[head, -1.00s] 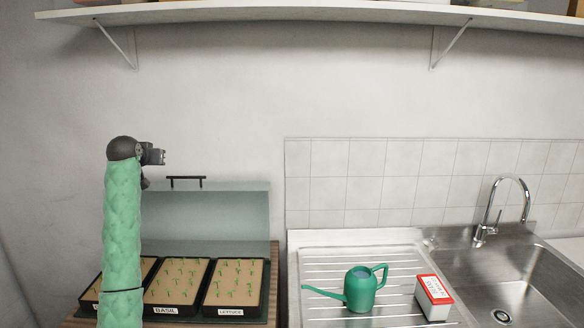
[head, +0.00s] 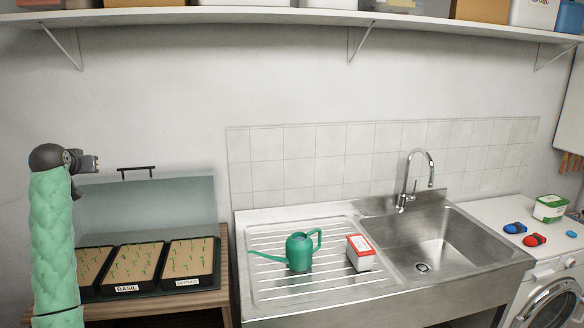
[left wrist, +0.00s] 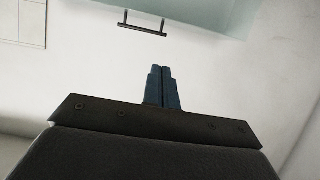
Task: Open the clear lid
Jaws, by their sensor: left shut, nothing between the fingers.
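The clear lid (head: 160,204) stands raised and tilted back behind the seedling trays, with its black bar handle (head: 136,171) at the top edge. The trays (head: 131,264) below are uncovered; labels read BASIL and LETTUCE. My left gripper (head: 92,163) is at the left, a little above the lid's top left corner and apart from the handle. In the left wrist view the left fingers (left wrist: 163,77) are closed together with nothing between them. The handle (left wrist: 142,24) and part of the lid (left wrist: 190,12) show beyond them. My right gripper is out of view.
A green watering can (head: 299,252) and a red and white box (head: 361,252) stand on the ribbed drainboard beside the sink (head: 440,245). A white washing machine (head: 550,295) with small items on top is at the right. A shelf (head: 250,16) runs above.

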